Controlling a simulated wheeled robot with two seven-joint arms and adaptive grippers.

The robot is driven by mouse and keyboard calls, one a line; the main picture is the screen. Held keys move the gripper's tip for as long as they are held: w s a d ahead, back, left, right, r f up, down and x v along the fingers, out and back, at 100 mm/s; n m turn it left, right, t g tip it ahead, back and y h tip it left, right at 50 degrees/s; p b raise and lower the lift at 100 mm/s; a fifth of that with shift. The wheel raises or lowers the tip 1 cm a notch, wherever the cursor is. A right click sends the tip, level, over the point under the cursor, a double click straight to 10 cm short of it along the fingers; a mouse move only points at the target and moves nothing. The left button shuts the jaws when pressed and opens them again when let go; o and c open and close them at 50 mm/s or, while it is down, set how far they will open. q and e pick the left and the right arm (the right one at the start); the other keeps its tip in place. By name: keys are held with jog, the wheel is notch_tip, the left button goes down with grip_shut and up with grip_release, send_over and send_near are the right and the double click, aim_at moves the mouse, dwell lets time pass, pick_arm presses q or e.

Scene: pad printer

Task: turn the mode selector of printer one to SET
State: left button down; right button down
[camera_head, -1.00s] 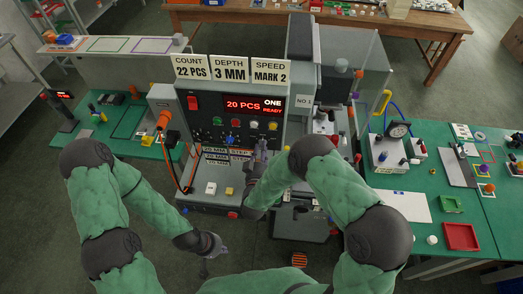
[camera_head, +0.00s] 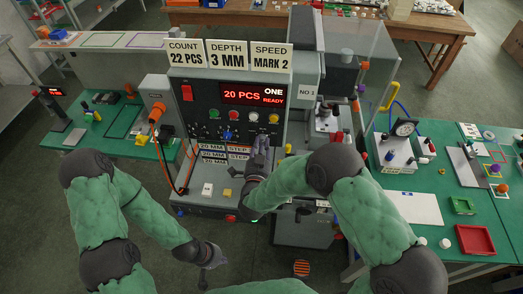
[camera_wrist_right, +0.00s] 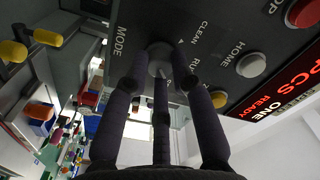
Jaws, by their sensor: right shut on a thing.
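Printer one (camera_head: 228,118) stands in front of me, its red display reading "20 PCS ONE READY". In the right wrist view the mode selector (camera_wrist_right: 161,50) is a dark round knob beside the word MODE. CLEAN and part of RUN show to its right; other lettering is hidden by my fingers. My right gripper (camera_head: 262,143) is shut on the knob, its fingers around it in the wrist view (camera_wrist_right: 160,70). I cannot make out clearly where the knob points. In the head view the gripper hides the knob. My left gripper (camera_head: 212,258) hangs low before the printer, apart from it.
A white HOME button (camera_wrist_right: 251,66), a yellow button (camera_wrist_right: 217,96) and a red button (camera_wrist_right: 303,12) sit close to the knob. A clear guard (camera_head: 358,60) stands right of the printer. A green bench (camera_head: 455,185) with a gauge fixture (camera_head: 402,140) lies further right.

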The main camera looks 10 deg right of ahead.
jog(key=shift+m+b, duration=1.05)
jog(key=shift+m, duration=0.15)
jog(key=c, duration=1.1)
grip_release()
jog(key=shift+o, duration=0.2)
jog(key=v, duration=1.2)
jog(key=shift+w+f, duration=0.1)
